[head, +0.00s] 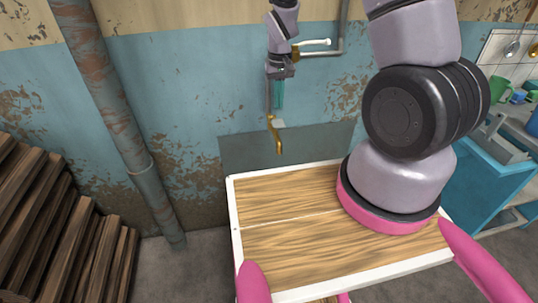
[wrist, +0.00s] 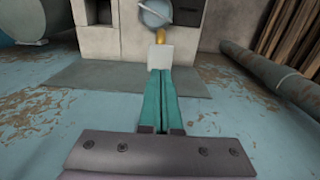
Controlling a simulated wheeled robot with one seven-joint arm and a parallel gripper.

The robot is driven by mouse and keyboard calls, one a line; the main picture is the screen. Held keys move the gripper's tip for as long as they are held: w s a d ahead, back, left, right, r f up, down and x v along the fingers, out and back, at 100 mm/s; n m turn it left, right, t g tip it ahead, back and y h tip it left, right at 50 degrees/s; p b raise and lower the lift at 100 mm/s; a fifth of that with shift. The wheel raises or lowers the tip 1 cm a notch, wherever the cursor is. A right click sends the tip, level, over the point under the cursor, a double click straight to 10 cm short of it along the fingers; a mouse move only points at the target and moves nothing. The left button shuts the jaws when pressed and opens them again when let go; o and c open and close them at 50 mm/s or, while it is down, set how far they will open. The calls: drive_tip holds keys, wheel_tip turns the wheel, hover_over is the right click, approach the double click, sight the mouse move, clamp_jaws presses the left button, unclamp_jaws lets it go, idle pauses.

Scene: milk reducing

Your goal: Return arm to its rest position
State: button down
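My gripper (head: 279,108) hangs in front of the peeling blue wall, above and behind the wooden tray top, pointing down. Its two teal fingers (wrist: 161,95) lie close together in the wrist view, with only a thin dark line between them. A small white block (wrist: 160,57) shows at the fingertips, with a golden piece (wrist: 160,37) just beyond it. In the head view the same spot shows a bent golden piece (head: 276,137). I cannot tell whether these are held or only line up with the fingers. My arm's big joint fills the right of the head view.
A rusty pipe (head: 118,110) and stacked planks (head: 60,230) stand at left. A wood-topped surface with a white rim (head: 232,210) lies in front. A blue cabinet (head: 490,190) is at right. A round grey thing (wrist: 154,12) shows beyond the fingertips.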

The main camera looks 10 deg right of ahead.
drive_tip(key=s+d+r+m+t+y, duration=0.1)
drive_tip(key=s+d+r+t, duration=0.15)
drive_tip(key=r, duration=0.95)
drive_tip(key=s+d+r+m+t+y, duration=0.1)
drive_tip(key=s+r, duration=0.2)
drive_tip(key=r, duration=0.9)
drive_tip(key=s+d+r+m+t, duration=0.2)
drive_tip(key=s+r+t, duration=0.1)
drive_tip(key=s+r, duration=0.9)
drive_tip(key=shift+s+d+t, duration=0.15)
drive_tip(key=shift+s+t, duration=0.2)
drive_tip(key=shift+s, duration=0.5)
drive_tip(key=shift+r, duration=0.1)
